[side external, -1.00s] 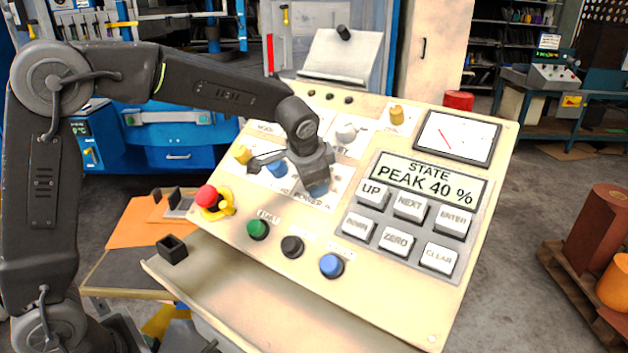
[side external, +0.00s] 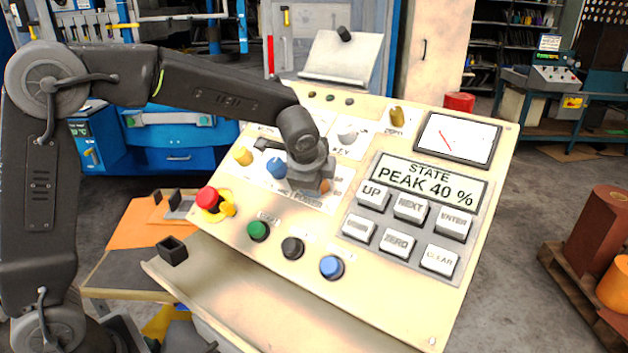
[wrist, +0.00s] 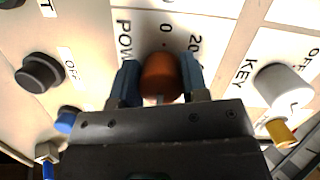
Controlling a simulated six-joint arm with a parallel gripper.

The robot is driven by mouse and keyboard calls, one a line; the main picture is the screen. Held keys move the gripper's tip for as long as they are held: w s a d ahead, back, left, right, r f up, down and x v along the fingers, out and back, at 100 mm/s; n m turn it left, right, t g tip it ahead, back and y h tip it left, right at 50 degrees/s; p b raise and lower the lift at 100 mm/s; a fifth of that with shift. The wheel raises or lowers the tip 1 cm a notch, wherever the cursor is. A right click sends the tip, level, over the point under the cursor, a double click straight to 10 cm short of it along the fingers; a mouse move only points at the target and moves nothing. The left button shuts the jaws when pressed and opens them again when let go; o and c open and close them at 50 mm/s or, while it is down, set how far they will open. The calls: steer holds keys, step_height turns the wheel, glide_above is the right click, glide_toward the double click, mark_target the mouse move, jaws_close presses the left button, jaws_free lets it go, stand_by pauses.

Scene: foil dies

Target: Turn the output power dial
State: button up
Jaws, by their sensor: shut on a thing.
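The output power dial is an orange-brown round knob (wrist: 161,78) in the upper middle of the wrist view, beside lettering that begins "POW" and the scale marks 0 and 20. The blue fingers of my gripper (wrist: 159,82) stand on either side of it and are shut on it. In the side view my gripper (side external: 313,183) is down at the panel, and only a small orange-brown part of the dial (side external: 324,186) shows beside it. The gripper hides the rest. The dial's pointer is not visible. The display (side external: 425,183) reads "STATE PEAK 40 %".
A yellow knob (side external: 243,156) and a blue knob (side external: 276,167) are left of my gripper. A grey key switch (side external: 347,134) is above right. The red emergency stop (side external: 208,198) is lower left, and green (side external: 258,231), black (side external: 292,247) and blue (side external: 331,266) buttons lie below.

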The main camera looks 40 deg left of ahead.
stand_by(0.4)
steer(key=o, duration=0.9)
steer(key=shift+o, duration=0.2)
steer(key=shift+r, duration=0.1)
steer(key=v, duration=1.3)
steer(key=shift+s+r, duration=0.25)
steer(key=s+f+n+h, duration=0.1)
steer(key=s+f+n, duration=0.1)
steer(key=s+n, duration=0.2)
steer(key=s+a+f+n+h, duration=0.1)
steer(key=s+f+n, duration=0.2)
steer(key=s, duration=0.7)
steer(key=s+a+f+n+h, duration=0.1)
steer(key=s+f+n, duration=0.1)
steer(key=s+n, duration=0.3)
steer(key=shift+s+a+f+h, duration=0.3)
steer(key=shift+s+f, duration=0.1)
steer(key=shift+s, duration=0.7)
